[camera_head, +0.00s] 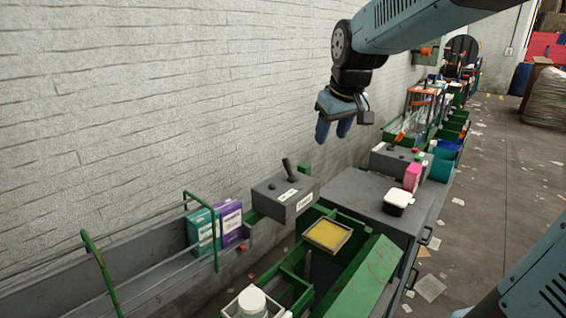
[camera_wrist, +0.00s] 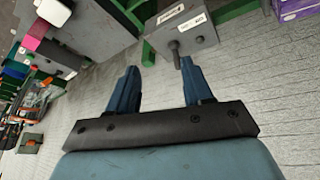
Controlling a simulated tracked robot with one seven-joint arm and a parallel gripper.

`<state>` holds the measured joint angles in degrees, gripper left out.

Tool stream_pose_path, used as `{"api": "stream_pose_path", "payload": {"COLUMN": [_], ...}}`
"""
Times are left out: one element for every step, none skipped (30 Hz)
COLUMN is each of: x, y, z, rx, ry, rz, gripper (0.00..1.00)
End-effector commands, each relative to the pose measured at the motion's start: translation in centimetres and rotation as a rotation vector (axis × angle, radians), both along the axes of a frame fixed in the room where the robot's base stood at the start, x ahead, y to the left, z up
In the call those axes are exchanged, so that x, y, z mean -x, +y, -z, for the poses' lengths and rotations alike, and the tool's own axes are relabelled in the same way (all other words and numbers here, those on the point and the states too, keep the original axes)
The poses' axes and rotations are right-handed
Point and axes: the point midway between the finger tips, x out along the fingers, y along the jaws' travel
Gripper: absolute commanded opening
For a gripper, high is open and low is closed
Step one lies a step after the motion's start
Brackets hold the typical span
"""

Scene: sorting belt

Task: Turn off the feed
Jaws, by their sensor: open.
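A grey control box (camera_head: 272,203) with a black lever (camera_head: 287,166) and white labels stands beside the near conveyor; I cannot read the labels surely. The lever stands up, leaning slightly left. In the wrist view the box (camera_wrist: 201,40) and its lever (camera_wrist: 174,50) lie just beyond the fingertips. A second grey box (camera_head: 380,158), with a lever (camera_head: 398,138) and a red button (camera_head: 414,150), stands farther back on the table. My gripper (camera_head: 333,137) hangs above and apart from both boxes, fingers down, open and empty. It also shows in the wrist view (camera_wrist: 158,68).
A grey table (camera_head: 355,200) holds a pink carton (camera_head: 412,176) and a black-and-white tub (camera_head: 398,198). A green chute with a yellow tray (camera_head: 328,236) lies in front. Teal (camera_head: 203,232) and purple (camera_head: 230,222) cartons sit on the conveyor by the white wall.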

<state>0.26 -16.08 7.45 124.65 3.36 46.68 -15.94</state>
Motion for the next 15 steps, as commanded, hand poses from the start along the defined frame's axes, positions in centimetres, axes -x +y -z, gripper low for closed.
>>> {"api": "stream_pose_path", "payload": {"x": [-1.8,-2.8,-4.1,-5.0,-6.0,-7.2,-8.0,-8.8,-9.7,-10.3,-10.9,-11.6,-12.0,-12.3,-12.8], "y": [0.7,1.2,1.8,2.2,2.7,3.2,3.7,4.1,4.5,4.8,5.1,5.5,5.7,6.0,6.2], "z": [0.4,0.6,0.9,1.1,1.4,1.7,1.9,2.2,2.5,2.8,3.0,3.3,3.4,3.6,3.8], "rx": [0.003,0.004,0.006,0.006,0.007,0.007,0.007,0.006,0.006,0.006,0.005,0.004,0.004,0.003,0.002], "ry": [0.010,0.011,0.016,0.018,0.020,0.023,0.023,0.025,0.027,0.028,0.030,0.030,0.030,0.030,0.031], "rz": [-0.029,-0.047,-0.073,-0.090,-0.108,-0.129,-0.147,-0.162,-0.179,-0.193,-0.203,-0.217,-0.226,-0.234,-0.241], "gripper": [0.50,0.50,0.50,0.50,0.50,0.50,0.50,0.50,0.50,0.50,0.50,0.50,0.50,0.50,0.50]}}
